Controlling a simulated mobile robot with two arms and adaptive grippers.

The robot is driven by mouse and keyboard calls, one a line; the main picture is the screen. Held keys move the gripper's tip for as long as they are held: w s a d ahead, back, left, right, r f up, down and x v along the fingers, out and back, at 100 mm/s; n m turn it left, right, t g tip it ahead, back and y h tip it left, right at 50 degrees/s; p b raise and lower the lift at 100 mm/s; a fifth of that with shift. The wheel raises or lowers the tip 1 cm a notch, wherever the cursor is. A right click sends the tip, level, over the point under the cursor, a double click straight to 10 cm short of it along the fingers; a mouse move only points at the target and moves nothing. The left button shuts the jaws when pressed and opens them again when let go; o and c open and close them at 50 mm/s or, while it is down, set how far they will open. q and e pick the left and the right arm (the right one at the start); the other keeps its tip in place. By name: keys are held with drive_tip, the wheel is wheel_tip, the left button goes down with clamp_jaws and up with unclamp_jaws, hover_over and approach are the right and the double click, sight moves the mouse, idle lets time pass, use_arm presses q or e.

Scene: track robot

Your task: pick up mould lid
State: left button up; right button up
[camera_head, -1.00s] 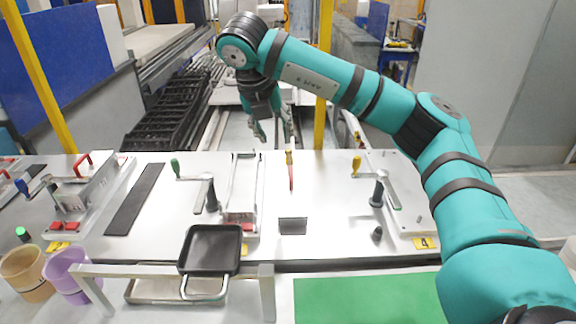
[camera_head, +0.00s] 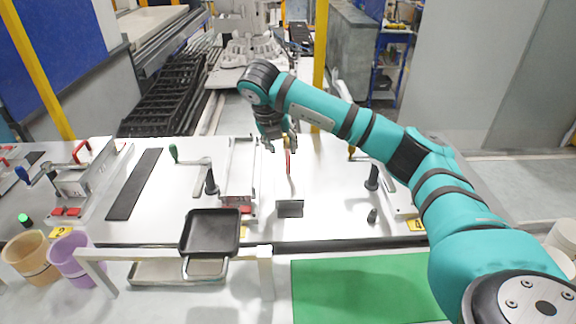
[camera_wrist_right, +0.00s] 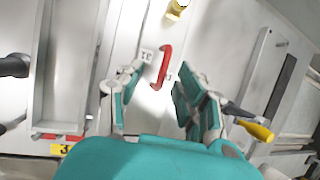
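The mould lid is a pale plate with a red handle (camera_head: 288,162), lying flat on the white table; its edges are hard to tell in the head view. In the right wrist view the red handle (camera_wrist_right: 163,67) stands on the pale plate marked with dark labels. My right gripper (camera_head: 281,145) hangs above the table near the handle. In its wrist view its fingers (camera_wrist_right: 157,100) are spread apart with nothing between them, and the handle shows just beyond the tips. My left gripper is not in view.
An open metal mould (camera_head: 240,168) with red blocks is left of the lid. A black tray (camera_head: 210,232), a purple cup (camera_head: 70,256) and a green mat (camera_head: 365,290) are in front.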

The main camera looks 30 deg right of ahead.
sight(287, 153)
drive_tip(key=p+x, duration=0.2)
drive_tip(key=x, duration=0.1)
drive_tip(key=shift+d+f, duration=0.15)
drive_tip(key=shift+d, duration=0.3)
drive_tip(key=shift+w+d+f, duration=0.1)
drive_tip(key=shift+d+f, duration=0.15)
drive_tip(key=shift+f, duration=0.25)
drive_tip(key=shift+a, duration=0.1)
drive_tip(key=shift+c, duration=0.8)
clamp_jaws()
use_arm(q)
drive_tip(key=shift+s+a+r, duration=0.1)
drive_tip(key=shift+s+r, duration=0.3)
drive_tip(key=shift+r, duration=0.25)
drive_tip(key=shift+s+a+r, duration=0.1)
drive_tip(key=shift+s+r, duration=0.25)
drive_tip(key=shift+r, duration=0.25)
